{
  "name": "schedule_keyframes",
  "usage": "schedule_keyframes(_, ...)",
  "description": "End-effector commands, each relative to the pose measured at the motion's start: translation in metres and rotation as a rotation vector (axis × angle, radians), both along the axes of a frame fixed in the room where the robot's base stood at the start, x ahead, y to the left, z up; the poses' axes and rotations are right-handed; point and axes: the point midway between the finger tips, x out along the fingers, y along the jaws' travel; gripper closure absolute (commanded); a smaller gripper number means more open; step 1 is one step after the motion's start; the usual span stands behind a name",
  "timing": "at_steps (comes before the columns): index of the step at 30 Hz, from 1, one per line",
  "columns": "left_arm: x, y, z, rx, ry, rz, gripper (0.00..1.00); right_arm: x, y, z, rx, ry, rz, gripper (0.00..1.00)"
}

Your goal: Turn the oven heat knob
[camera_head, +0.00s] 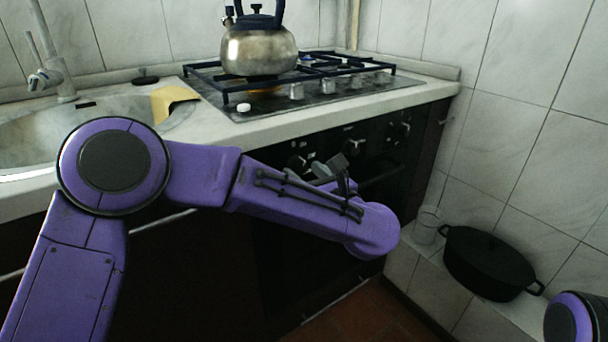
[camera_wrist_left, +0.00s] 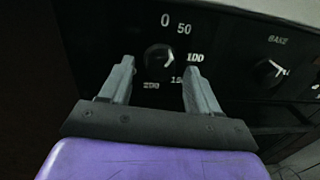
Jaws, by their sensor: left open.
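The oven heat knob (camera_wrist_left: 158,59) is a dark round knob on the black oven front (camera_wrist_left: 222,50), ringed by white temperature numbers. It shows between my left gripper's fingers in the left wrist view. In the head view, the leftmost oven knob (camera_head: 297,162) appears to be this one. My left gripper (camera_wrist_left: 159,66) is open, its two grey fingers pointing at the panel on either side of the knob. I cannot tell whether they touch it. In the head view the left gripper (camera_head: 335,168) is partly hidden behind my purple arm. My right gripper is out of view.
Another knob marked BAKE (camera_wrist_left: 268,73) sits to the right. A metal kettle (camera_head: 258,50) stands on the gas hob (camera_head: 345,97). The sink (camera_head: 80,125) is at left. A black pot (camera_head: 487,263) and a glass (camera_head: 427,225) stand on a ledge at right.

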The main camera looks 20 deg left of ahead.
Motion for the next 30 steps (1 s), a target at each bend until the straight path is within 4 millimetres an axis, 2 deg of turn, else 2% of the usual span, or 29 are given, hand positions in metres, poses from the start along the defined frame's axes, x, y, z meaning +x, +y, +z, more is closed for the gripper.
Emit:
schedule_keyframes(4, 0.008, 0.01, -0.001, 0.001, 0.002, 0.0, 0.38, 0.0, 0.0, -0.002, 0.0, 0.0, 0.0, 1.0)
schedule_keyframes(11, 0.009, 0.01, 0.0, 0.002, 0.002, -0.001, 0.38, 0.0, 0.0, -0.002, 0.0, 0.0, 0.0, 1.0)
schedule_keyframes(13, 0.009, 0.01, 0.0, 0.002, 0.002, -0.001, 0.54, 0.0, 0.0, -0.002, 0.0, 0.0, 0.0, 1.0)
schedule_keyframes(16, 0.009, 0.01, 0.0, 0.002, 0.002, -0.001, 0.87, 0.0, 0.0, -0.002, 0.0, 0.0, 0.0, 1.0)
schedule_keyframes(17, 0.009, 0.01, 0.0, 0.002, 0.002, -0.002, 0.93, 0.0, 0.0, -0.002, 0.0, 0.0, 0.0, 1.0)
schedule_keyframes(23, 0.009, 0.01, -0.001, -0.003, -0.004, -0.002, 0.93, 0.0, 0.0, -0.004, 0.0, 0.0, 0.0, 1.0)
schedule_keyframes(30, 0.009, 0.009, -0.006, -0.056, -0.076, -0.003, 0.93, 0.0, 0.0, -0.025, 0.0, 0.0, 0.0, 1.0)
